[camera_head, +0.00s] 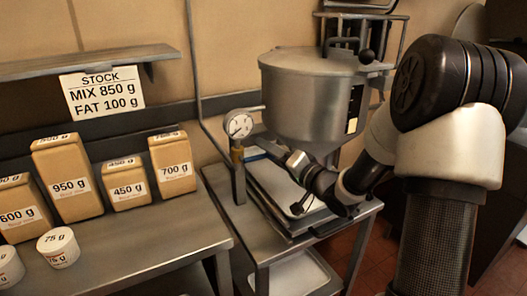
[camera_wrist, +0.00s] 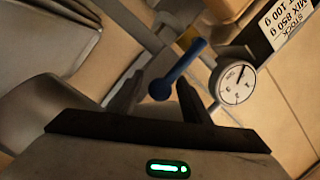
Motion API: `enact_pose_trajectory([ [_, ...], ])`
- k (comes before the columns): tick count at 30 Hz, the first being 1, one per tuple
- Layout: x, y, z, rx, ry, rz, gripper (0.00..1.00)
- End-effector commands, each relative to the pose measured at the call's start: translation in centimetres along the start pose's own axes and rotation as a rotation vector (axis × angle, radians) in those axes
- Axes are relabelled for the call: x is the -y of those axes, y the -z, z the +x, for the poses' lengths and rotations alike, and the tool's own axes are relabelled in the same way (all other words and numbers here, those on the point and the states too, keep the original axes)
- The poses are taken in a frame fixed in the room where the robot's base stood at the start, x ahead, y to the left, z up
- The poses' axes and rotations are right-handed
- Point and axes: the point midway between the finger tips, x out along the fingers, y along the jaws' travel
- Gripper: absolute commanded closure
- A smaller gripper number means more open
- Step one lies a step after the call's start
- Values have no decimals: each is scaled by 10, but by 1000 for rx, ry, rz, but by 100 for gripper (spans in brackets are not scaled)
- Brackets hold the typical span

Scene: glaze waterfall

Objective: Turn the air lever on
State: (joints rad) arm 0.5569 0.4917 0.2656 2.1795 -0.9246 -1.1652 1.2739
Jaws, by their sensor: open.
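The air lever is a blue handle with a round end (camera_wrist: 178,72). In the wrist view it slants from upper right to lower left, its round end between my fingers. In the head view a small blue piece (camera_head: 255,153) beside the yellow fitting under the gauge looks like the same lever. My gripper (camera_wrist: 160,88) is open, with one dark finger on each side of the lever's end; I cannot tell whether either touches it. In the head view my gripper (camera_head: 286,157) reaches toward the pipe from the right, its fingertips hard to make out.
A round pressure gauge (camera_head: 240,124) stands on the pipe close by, also in the wrist view (camera_wrist: 237,83). A steel hopper (camera_head: 310,95) hangs above a tray on the metal table. Several labelled blocks and white tubs stand on the left bench (camera_head: 150,243).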

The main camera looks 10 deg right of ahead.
Motion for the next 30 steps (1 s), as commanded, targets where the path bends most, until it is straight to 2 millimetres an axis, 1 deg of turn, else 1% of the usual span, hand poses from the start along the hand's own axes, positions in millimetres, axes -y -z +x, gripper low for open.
enact_pose_trajectory([
  [1,-1,-1,8,2,2,-1,57],
  [6,0,-1,22,1,0,0,57],
  [16,0,0,25,1,-1,0,57],
  [20,0,0,25,1,-1,0,79],
  [21,0,0,25,1,-1,0,86],
  [24,0,0,25,1,-1,0,100],
  [30,0,0,24,0,0,3,100],
])
